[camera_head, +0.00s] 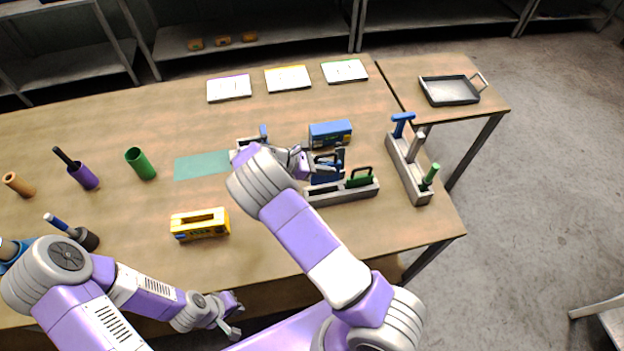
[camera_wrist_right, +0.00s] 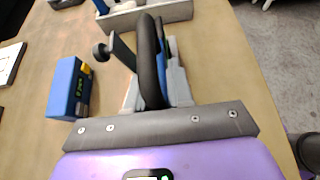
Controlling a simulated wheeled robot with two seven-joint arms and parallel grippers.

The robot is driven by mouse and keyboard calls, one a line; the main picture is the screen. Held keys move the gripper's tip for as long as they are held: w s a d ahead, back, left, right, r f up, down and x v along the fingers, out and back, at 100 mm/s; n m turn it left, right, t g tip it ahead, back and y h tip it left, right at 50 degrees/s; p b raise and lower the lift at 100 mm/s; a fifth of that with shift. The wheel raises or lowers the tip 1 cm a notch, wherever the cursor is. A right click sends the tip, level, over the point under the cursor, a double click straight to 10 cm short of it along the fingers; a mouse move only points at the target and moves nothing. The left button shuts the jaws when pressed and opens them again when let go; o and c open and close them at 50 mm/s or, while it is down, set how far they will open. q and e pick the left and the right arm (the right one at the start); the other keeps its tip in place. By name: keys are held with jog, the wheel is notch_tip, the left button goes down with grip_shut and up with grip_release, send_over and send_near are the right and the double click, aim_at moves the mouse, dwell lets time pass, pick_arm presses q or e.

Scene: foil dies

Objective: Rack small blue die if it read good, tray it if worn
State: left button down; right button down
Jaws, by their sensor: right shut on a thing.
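The small blue die (camera_head: 327,172) with its dark looped handle (camera_wrist_right: 149,62) is in my right gripper (camera_head: 306,168). In the wrist view the handle stands between the fingers, with a little of the blue body behind it. In the head view the die is at the left part of the grey rack (camera_head: 345,193); I cannot tell whether it touches the rack. A green die (camera_head: 359,180) sits at the rack's right end. The dark metal tray (camera_head: 450,101) lies on the side table and looks empty. My left gripper (camera_head: 236,314) is open and empty before the table's front edge.
A blue boxed device (camera_head: 330,134) stands behind the rack; a yellow one (camera_head: 200,224) is at front left. A long grey holder (camera_head: 420,187) with upright tools stands at right. A green cup (camera_head: 141,163) and purple tool (camera_head: 83,177) stand left. Sheets (camera_head: 229,88) lie at back.

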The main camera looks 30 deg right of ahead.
aim_at(319, 184)
jog(key=shift+w+f, duration=0.1)
jog(key=shift+f, duration=0.15)
jog(key=f, duration=0.5)
jog(key=shift+s, duration=0.3)
notch_tip(319, 184, down, 4)
jog(key=shift+w+f, duration=0.1)
jog(key=shift+f, duration=0.1)
jog(key=c, duration=1)
grip_release()
